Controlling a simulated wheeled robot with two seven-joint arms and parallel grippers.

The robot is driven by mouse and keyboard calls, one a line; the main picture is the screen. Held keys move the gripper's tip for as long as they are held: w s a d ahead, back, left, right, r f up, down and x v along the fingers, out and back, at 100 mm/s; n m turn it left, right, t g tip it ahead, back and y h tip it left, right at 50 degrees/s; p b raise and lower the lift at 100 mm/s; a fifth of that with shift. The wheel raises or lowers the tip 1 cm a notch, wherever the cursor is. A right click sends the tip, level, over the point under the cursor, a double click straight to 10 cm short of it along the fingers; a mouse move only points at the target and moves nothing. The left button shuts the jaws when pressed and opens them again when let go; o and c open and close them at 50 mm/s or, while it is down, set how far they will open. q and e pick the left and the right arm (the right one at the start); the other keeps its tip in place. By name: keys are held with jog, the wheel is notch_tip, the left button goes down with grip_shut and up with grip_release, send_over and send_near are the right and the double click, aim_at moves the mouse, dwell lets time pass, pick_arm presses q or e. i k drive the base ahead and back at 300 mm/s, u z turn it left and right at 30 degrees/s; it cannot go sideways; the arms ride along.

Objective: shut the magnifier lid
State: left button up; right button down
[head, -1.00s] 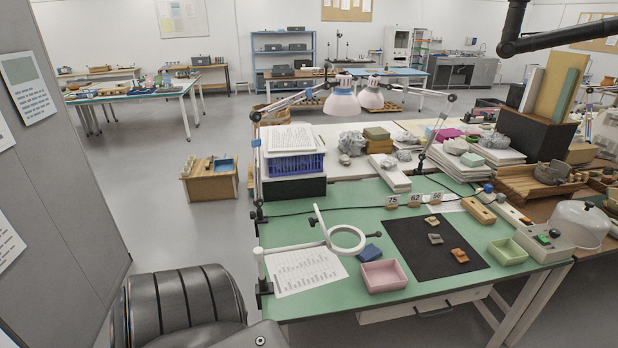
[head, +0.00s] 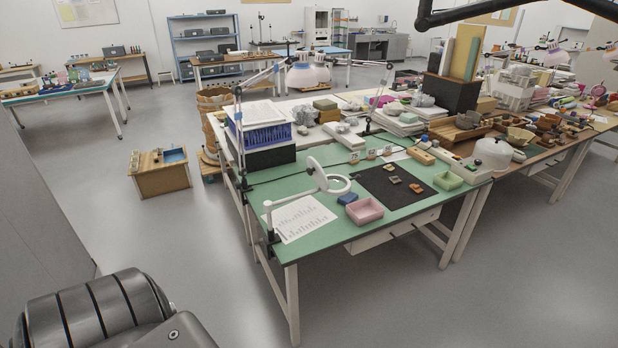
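The magnifier (head: 338,191) is a white ring on a white jointed arm, clamped at the left front of the green-topped table (head: 294,251). Its round lid (head: 314,166) stands raised at the ring's back left edge, tilted up and open. The ring's opening is uncovered. Neither of my grippers shows in the head view. A dark, ribbed part of my own body fills the lower left corner, well apart from the table.
A printed sheet (head: 299,219), a blue block (head: 347,199), a pink tray (head: 364,211) and a black mat (head: 407,198) with sherds lie near the magnifier. A green tray (head: 448,181) is farther right. Grey floor (head: 400,300) in front of the table is clear.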

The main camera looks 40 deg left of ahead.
aim_at(315, 169)
jog(key=u, duration=1.35)
jog(key=i, duration=0.5)
jog(key=z, duration=0.05)
jog(key=k, duration=1.3)
jog(key=z, duration=0.75)
jog(key=i, duration=1.15)
jog(key=z, duration=0.1)
